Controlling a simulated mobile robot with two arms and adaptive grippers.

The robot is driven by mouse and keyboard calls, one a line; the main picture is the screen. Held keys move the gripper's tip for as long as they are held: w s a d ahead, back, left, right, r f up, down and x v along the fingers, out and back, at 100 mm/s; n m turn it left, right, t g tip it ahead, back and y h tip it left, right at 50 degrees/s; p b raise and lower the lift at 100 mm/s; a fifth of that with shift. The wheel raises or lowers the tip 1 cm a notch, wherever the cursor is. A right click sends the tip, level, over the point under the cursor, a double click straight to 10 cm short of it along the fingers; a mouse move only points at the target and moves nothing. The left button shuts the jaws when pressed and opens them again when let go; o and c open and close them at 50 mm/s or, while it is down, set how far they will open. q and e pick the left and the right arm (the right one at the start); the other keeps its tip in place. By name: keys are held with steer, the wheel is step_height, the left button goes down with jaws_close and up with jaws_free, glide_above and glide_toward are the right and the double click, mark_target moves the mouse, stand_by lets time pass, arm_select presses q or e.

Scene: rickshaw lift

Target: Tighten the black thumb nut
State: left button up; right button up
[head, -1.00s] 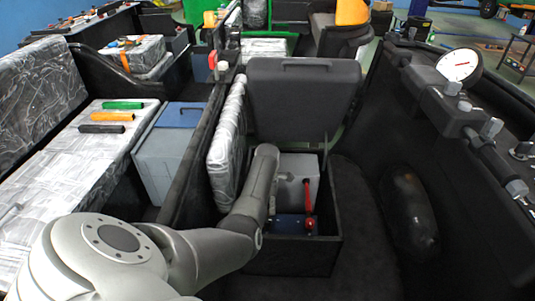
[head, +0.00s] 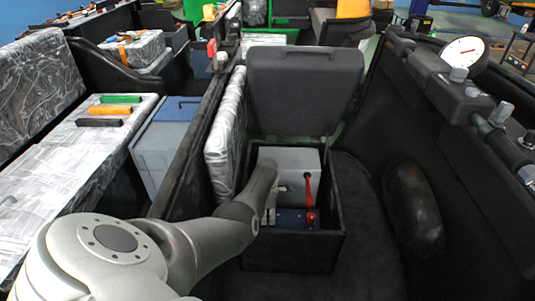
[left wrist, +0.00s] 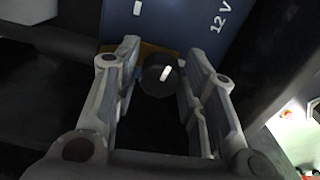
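The black thumb nut (left wrist: 161,75) is a round black knob with a white mark on top, seen in the left wrist view beside the blue battery (left wrist: 190,18) marked 12 V. My left gripper (left wrist: 160,68) is open, with one finger on each side of the nut. Narrow gaps seem to show between fingers and nut; contact is hard to judge. In the head view my left gripper (head: 270,205) points down into the open black box (head: 290,252), where the blue battery (head: 290,218) shows low down. The nut is hidden there. My right gripper is not in view.
A grey block (head: 291,160) and a red-handled part (head: 309,200) sit in the box, right of my left gripper. The raised black lid (head: 304,85) stands behind. The box walls are close around the gripper. A silver-covered cushion (head: 225,145) stands to the left.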

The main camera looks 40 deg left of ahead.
arm_select(q)
steer(key=c, duration=0.7)
steer(key=shift+c, duration=0.3)
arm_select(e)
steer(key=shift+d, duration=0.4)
